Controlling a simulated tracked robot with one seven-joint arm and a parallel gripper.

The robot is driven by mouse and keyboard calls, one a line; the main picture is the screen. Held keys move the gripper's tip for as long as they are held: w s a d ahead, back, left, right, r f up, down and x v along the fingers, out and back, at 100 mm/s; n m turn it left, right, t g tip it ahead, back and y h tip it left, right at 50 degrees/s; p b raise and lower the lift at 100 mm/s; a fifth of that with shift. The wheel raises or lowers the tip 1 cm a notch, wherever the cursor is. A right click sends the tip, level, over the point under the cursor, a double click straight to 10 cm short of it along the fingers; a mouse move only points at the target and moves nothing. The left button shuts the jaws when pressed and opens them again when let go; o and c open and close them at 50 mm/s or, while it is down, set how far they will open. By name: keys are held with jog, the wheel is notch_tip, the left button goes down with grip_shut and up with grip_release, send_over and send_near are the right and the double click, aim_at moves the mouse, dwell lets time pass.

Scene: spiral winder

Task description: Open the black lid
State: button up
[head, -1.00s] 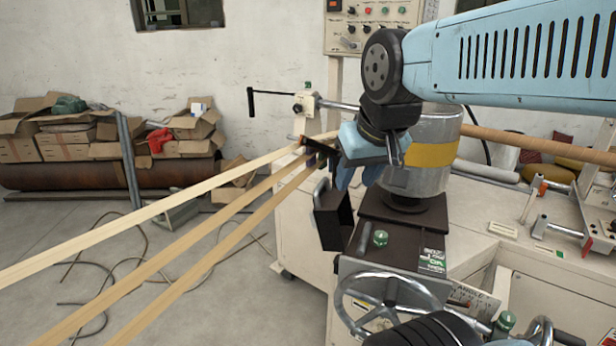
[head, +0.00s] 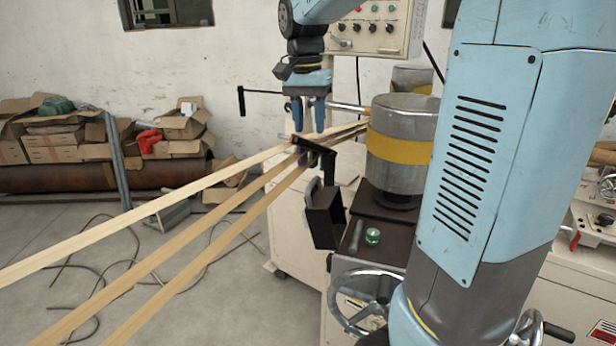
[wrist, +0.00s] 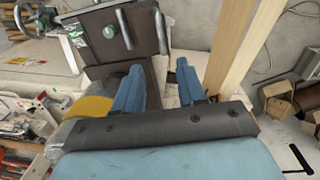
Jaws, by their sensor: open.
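A black box-like part (head: 323,213), which I take to be the black lid's part, hangs at the machine's left side in the head view. A small grey plate stands at its upper left; I cannot tell where the lid's edge or hinge is. My gripper (head: 308,118) is open and empty, fingers pointing down, above and slightly left of the box. It is over the black strip guide (head: 314,146), apart from the box. In the wrist view my two blue fingers (wrist: 155,72) are spread, with the dark machine plate (wrist: 92,24) ahead and to the left.
Long pale strips (head: 150,208) run through the guide from lower left. A steel drum with a yellow band (head: 400,148) stands right of the gripper. A green knob (head: 372,236) and a handwheel (head: 340,315) are below it. Floor at left holds loose cables.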

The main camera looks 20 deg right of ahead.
aim_at(312, 182)
jog(key=f, duration=1.4)
jog(key=shift+s+d, duration=0.15)
jog(key=shift+d, duration=0.15)
jog(key=shift+r, duration=0.1)
grip_shut()
